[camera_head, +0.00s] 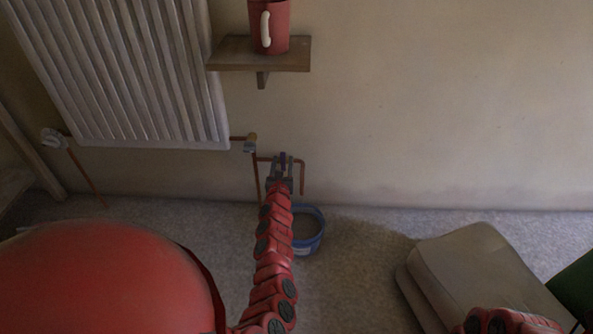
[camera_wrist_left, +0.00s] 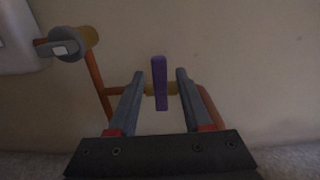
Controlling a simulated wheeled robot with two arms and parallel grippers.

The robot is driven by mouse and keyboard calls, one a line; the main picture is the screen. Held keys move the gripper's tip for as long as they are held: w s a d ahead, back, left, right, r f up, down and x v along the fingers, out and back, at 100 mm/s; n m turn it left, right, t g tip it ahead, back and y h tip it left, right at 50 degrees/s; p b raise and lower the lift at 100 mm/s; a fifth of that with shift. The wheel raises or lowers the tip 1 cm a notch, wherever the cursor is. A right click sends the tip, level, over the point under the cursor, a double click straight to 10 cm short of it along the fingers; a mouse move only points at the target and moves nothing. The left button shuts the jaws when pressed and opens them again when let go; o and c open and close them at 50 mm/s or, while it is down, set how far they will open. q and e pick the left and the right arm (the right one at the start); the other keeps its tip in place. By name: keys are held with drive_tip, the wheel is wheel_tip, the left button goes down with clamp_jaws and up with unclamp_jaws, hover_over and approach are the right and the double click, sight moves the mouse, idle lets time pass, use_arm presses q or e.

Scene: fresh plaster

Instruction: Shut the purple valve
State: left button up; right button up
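The purple valve (camera_wrist_left: 160,83) shows in the left wrist view as an upright purple handle on a brass body, on a copper pipe by the wall. In the head view the purple valve (camera_head: 283,160) is small and partly hidden by my gripper. My left gripper (camera_head: 283,163) is open in front of it. In the left wrist view the two fingers of my left gripper (camera_wrist_left: 158,80) stand apart on either side of the handle, with gaps on both sides. My right gripper is not in view; only a piece of my right arm shows at the bottom right.
A blue bucket (camera_head: 309,244) stands on the carpet below the pipe. A white radiator (camera_head: 120,75) hangs at the left with a brass fitting (camera_head: 251,142) by its lower corner. A red mug (camera_head: 280,25) sits on a wooden shelf (camera_head: 230,55). A grey cushion-like block (camera_head: 470,265) lies at the right.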

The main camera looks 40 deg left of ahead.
use_arm(q)
drive_tip(key=shift+s+d+r+p, duration=0.1)
drive_tip(key=shift+s+d+p, duration=0.05)
drive_tip(key=shift+s+p, duration=0.15)
drive_tip(key=p+v, duration=0.6)
drive_tip(key=v, duration=0.5)
drive_tip(key=shift+d, duration=0.2)
drive_tip(key=shift+s, duration=0.15)
